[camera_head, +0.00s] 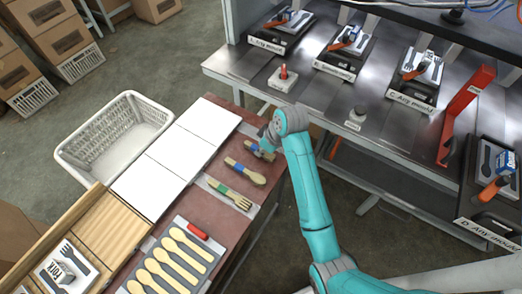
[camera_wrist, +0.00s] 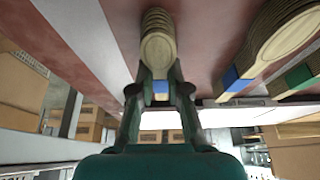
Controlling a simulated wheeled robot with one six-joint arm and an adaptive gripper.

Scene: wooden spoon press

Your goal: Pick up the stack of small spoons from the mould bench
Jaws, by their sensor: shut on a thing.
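My gripper (camera_head: 267,141) is at the far end of the reddish bench (camera_head: 222,160). In the wrist view, my gripper (camera_wrist: 159,92) is shut around the blue band of a stack of small spoons (camera_wrist: 157,38), with the pale bowls sticking out beyond the fingers. In the head view, this stack (camera_head: 261,153) is mostly hidden by my gripper. I cannot tell whether it touches the bench top. A larger blue-banded spoon stack (camera_head: 246,173) lies beside it and also shows in the wrist view (camera_wrist: 268,45).
A green-banded fork stack (camera_head: 230,194) and a tray of loose spoons (camera_head: 172,258) lie nearer on the bench. White panels (camera_head: 178,152) and a white basket (camera_head: 112,137) are on the left. A steel table (camera_head: 318,90) with moulds stands behind and right.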

